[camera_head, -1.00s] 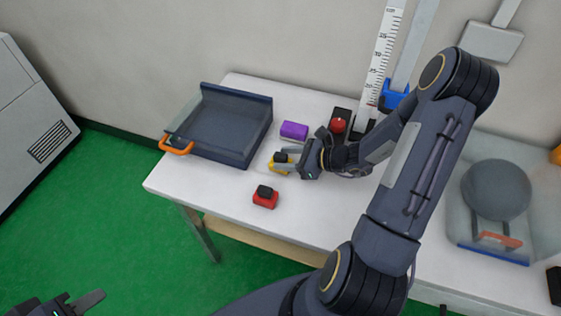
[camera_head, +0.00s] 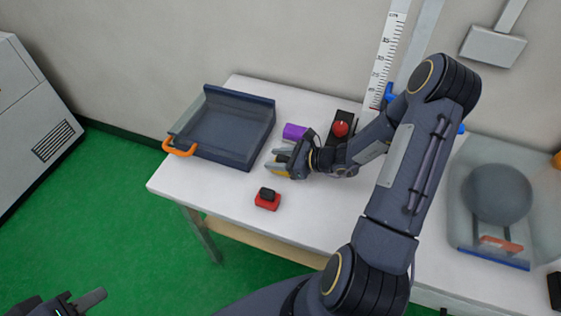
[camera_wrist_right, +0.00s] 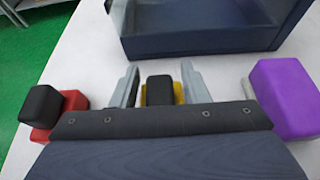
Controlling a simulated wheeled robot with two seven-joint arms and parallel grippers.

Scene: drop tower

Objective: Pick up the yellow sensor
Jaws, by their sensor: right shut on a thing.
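The yellow sensor (camera_head: 281,174) is on the white table and mostly hidden by my right gripper (camera_head: 280,163) in the head view. In the right wrist view the yellow sensor (camera_wrist_right: 178,92), with its black top, sits between the two grey fingers of my right gripper (camera_wrist_right: 160,86). The right gripper is shut on it. I cannot tell whether it touches the table. My left gripper (camera_head: 80,304) is at the bottom left corner of the head view, partly cut off, away from the table.
A red sensor with a black top (camera_head: 267,199) is in front of the yellow one. A purple block (camera_head: 293,132) is behind it. A blue-grey tray (camera_head: 249,160) with an orange handle (camera_head: 180,148) stands at the left. A red button (camera_head: 341,128) is behind my right wrist.

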